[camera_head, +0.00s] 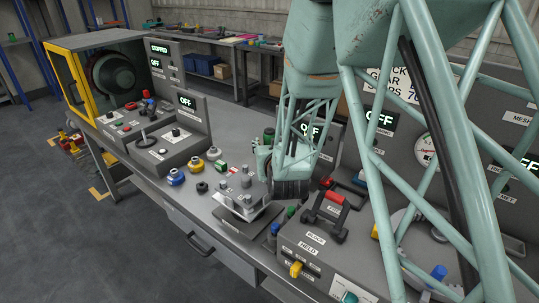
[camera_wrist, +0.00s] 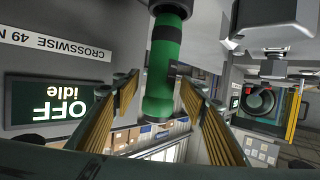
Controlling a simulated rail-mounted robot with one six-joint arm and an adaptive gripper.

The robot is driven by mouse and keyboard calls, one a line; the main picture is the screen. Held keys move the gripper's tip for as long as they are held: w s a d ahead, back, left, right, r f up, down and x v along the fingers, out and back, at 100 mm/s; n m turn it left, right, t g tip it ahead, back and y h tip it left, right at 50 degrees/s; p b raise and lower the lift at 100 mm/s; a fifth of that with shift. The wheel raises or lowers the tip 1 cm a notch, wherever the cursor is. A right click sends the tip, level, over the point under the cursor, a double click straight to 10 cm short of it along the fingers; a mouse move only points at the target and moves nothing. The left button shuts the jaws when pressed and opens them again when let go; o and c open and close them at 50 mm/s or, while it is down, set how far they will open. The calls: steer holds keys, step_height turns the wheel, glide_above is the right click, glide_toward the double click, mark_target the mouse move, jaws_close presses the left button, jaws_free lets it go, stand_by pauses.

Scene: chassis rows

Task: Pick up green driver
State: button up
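The green driver (camera_wrist: 164,62) shows in the wrist view, its green handle reaching down from the top edge with a dark collar above it. My gripper (camera_wrist: 160,84) is open, with one yellow ribbed finger on each side of the handle's end. A narrow gap shows on both sides, so the fingers do not appear to hold it. In the head view my gripper (camera_head: 262,156) is small and partly hidden by my arm, above the bench. A small dark-and-green shape beside it there may be the driver, but I cannot tell surely.
The wrist view is upside down, with an OFF idle display (camera_wrist: 48,104) at left and a grey fixture (camera_wrist: 275,66) at right. In the head view, a metal block fixture (camera_head: 242,203) and a red-handled block (camera_head: 325,215) stand close by. Several coloured knobs crowd the bench.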

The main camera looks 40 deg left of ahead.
mark_target(269, 130)
steer(key=shift+w+a, duration=0.15)
steer(key=shift+c, duration=0.3)
steer(key=c, duration=1.1)
steer(key=shift+o, duration=0.2)
steer(key=shift+r, duration=0.15)
steer(key=shift+r+p, duration=1.25)
steer(key=shift+r, duration=3.6)
steer(key=o, duration=0.4)
steer(key=shift+c, duration=0.2)
steer(key=c, duration=0.5)
